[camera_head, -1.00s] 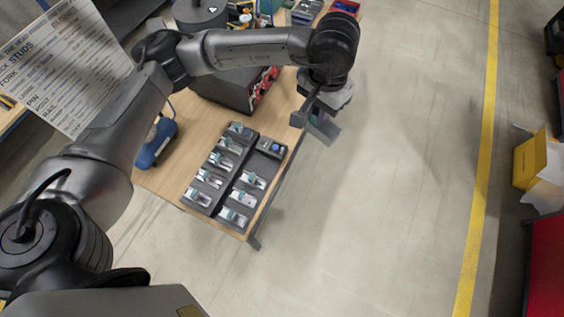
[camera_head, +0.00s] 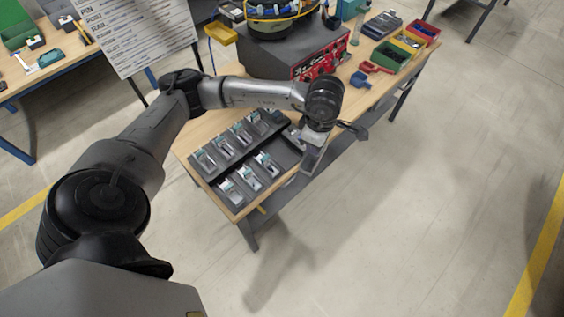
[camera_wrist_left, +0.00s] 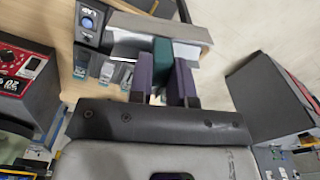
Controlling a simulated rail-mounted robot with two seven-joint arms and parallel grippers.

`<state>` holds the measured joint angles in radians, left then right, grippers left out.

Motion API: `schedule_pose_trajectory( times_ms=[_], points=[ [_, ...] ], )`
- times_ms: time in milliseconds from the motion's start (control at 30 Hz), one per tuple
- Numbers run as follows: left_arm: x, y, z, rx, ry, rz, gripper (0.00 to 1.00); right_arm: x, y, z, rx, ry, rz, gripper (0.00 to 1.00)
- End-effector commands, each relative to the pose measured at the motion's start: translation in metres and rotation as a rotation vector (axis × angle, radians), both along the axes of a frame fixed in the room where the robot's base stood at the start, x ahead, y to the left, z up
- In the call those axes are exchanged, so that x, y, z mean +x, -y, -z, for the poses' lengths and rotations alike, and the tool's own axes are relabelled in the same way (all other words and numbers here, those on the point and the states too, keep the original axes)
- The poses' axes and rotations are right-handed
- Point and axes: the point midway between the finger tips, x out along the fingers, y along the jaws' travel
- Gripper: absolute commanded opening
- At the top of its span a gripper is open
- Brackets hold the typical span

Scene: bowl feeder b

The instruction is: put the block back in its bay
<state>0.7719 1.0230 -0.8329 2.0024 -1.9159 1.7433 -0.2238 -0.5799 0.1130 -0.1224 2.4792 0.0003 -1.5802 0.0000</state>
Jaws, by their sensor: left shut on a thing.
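My left gripper (camera_wrist_left: 166,85) is shut on a block (camera_wrist_left: 162,55), a grey piece with a teal part between the two dark purple fingers. In the head view the held block (camera_head: 311,158) hangs tilted at the right edge of the tray. The dark tray (camera_head: 215,180) lies on the wooden table and has two rows of bays with grey and teal blocks. An empty dark bay (camera_head: 284,151) shows in the right row, beyond the last block (camera_head: 266,163) there. My left wrist hides the far end of this row. My right gripper is not in view.
A module with a blue button (camera_wrist_left: 88,22) shows by the tray in the wrist view. A dark machine with a red panel (camera_head: 320,64) stands behind the tray. Coloured bins (camera_head: 390,55) sit farther back. Open floor lies right of the table.

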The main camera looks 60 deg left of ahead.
Motion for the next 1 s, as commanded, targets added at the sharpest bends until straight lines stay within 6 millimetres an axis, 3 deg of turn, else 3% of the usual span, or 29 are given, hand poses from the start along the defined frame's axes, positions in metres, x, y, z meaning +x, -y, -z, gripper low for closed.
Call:
schedule_pose_trajectory(
  times_ms=[33, 200, 500, 767, 1000],
  points=[
    [-0.006, -0.011, 0.030, 0.002, -0.004, -0.134, 0.00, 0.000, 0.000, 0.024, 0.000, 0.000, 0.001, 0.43],
    [-0.020, -0.042, 0.077, 0.003, -0.003, -0.584, 0.00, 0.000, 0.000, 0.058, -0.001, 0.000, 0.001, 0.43],
    [-0.037, -0.077, 0.123, 0.001, 0.002, -1.110, 0.00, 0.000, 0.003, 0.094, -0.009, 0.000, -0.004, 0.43],
    [-0.037, -0.096, 0.140, 0.000, 0.001, -1.264, 0.00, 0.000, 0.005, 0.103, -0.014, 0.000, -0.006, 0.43],
    [-0.017, -0.139, 0.169, -0.001, 0.001, -1.273, 0.00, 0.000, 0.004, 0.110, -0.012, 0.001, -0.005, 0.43]
  ],
)
